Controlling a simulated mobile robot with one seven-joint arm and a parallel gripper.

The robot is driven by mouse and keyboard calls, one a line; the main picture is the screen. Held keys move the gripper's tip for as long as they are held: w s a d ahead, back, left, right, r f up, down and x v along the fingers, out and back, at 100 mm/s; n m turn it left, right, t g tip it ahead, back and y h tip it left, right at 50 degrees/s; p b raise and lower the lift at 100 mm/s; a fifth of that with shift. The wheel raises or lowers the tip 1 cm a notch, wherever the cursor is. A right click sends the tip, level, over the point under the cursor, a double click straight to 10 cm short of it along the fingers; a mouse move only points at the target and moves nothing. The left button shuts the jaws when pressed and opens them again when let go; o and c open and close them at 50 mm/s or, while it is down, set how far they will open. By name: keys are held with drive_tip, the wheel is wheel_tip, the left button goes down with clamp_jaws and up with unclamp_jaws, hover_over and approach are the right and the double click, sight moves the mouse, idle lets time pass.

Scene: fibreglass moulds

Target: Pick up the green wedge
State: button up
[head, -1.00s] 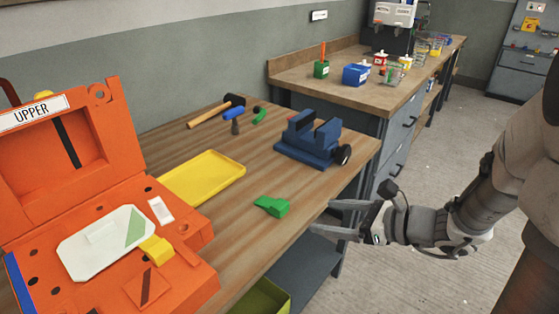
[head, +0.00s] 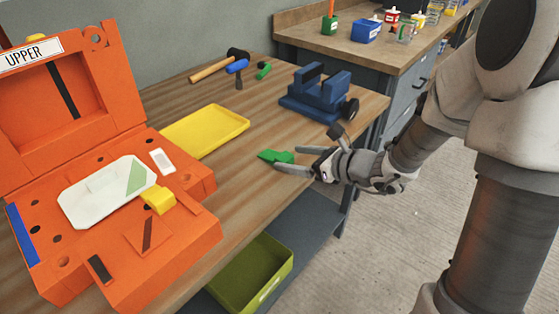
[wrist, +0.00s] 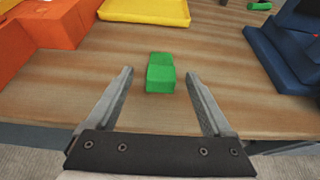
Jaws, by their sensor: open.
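The green wedge (head: 276,156) lies on the wooden bench top near its front edge. In the wrist view the green wedge (wrist: 160,73) sits ahead of and centred between the two fingers, with bare wood on both sides of it. My gripper (head: 288,158) is open and empty; it reaches in over the bench edge from the right, with its fingertips close to the wedge. In the wrist view my gripper (wrist: 160,78) shows both fingers spread wider than the wedge. I cannot tell whether a finger touches it.
The orange mould (head: 190,176) stands open at the left. A yellow tray (head: 205,132) lies behind the wedge, and a blue vise (head: 318,98) stands to the right. A hammer (head: 212,69) and small tools lie at the back. A green bin (head: 285,270) sits below the bench.

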sight(284, 156)
drive_tip(key=x, duration=0.2)
drive_tip(key=b+x, duration=0.1)
drive_tip(key=x, duration=0.1)
drive_tip(key=shift+d+f, duration=0.15)
drive_tip(key=shift+f, duration=0.05)
drive_tip(key=shift+w+a, duration=0.3)
drive_tip(key=shift+a, duration=0.1)
clamp_jaws()
wheel_tip(284, 156, up, 4)
drive_tip(key=shift+r+p, duration=0.15)
drive_tip(key=shift+p, duration=0.7)
drive_tip(key=w+r+p+v, duration=0.2)
drive_tip(key=p+v, duration=0.2)
drive_tip(key=v, duration=0.9)
drive_tip(key=w+d+r+m+t+h+p, duration=0.4)
drive_tip(key=d+r+m+h+p, duration=0.2)
drive_tip(key=p, duration=0.5)
drive_tip(key=shift+w+r+m+h, duration=0.4)
drive_tip(key=shift+r+m, duration=0.1)
drive_tip(key=shift+r, duration=0.2)
